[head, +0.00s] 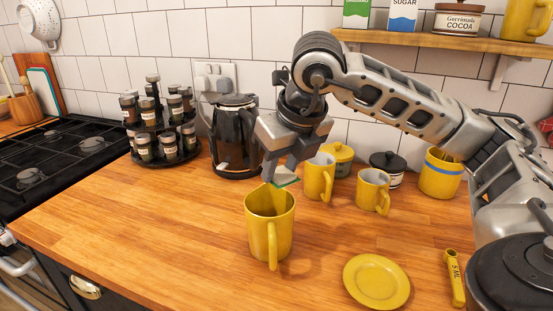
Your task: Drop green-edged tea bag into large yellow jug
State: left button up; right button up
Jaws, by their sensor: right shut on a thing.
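The large yellow jug (270,238) stands upright on the wooden counter, its handle toward me and its open mouth facing up. My right gripper (285,176) is shut on the green-edged tea bag (286,182). It holds the bag just above the jug's far right rim. Only a green edge and a small part of the bag show; I cannot tell whether the bag touches the rim. My left gripper is not in view.
A kettle (235,135) and spice rack (158,125) stand back left. A yellow saucer (376,281) and spoon (454,279) lie front right. Counter left of the jug is clear.

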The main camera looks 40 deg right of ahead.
aim_at(285, 176)
notch_tip(285, 176, down, 4)
jog(key=shift+r+b, duration=0.1)
jog(key=shift+b, duration=1)
jog(key=shift+f+b, duration=0.3)
jog(key=shift+f, duration=0.1)
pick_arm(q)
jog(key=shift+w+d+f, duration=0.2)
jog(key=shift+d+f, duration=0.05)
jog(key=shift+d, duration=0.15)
pick_arm(e)
jog(key=shift+w, duration=0.1)
jog(key=o, duration=1)
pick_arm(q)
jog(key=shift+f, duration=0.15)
pick_arm(e)
jog(key=shift+r, duration=0.15)
